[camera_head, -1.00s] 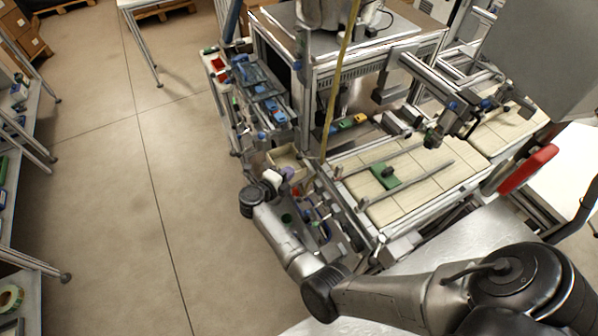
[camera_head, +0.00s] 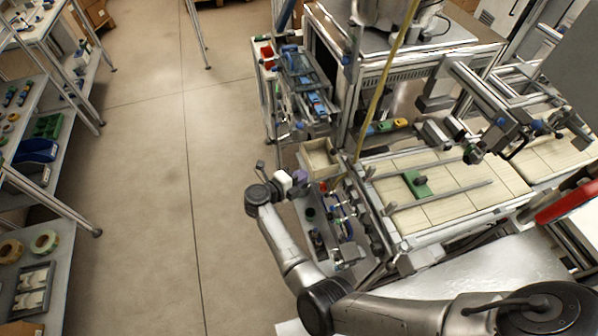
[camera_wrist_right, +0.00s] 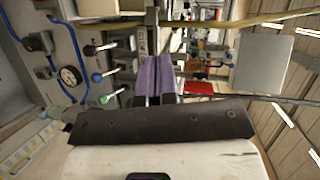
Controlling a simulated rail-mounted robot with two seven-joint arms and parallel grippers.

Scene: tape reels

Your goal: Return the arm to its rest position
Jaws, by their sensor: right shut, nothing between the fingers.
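My right arm comes in from the lower right in the head view and reaches over to the left side of the machine. Its right gripper (camera_head: 300,177), with purple fingers, is at the front left of an open beige bin (camera_head: 318,158). In the right wrist view the purple fingers (camera_wrist_right: 155,76) lie together, with nothing seen between them. The gripper holds nothing. My left gripper is not in view.
The machine frame with a pale tiled bed (camera_head: 455,193) and a green block (camera_head: 416,184) stands right of the gripper. A yellow hose (camera_head: 385,85) hangs beside the bin. Shelves with tape reels (camera_head: 45,242) stand at far left. The floor between is clear.

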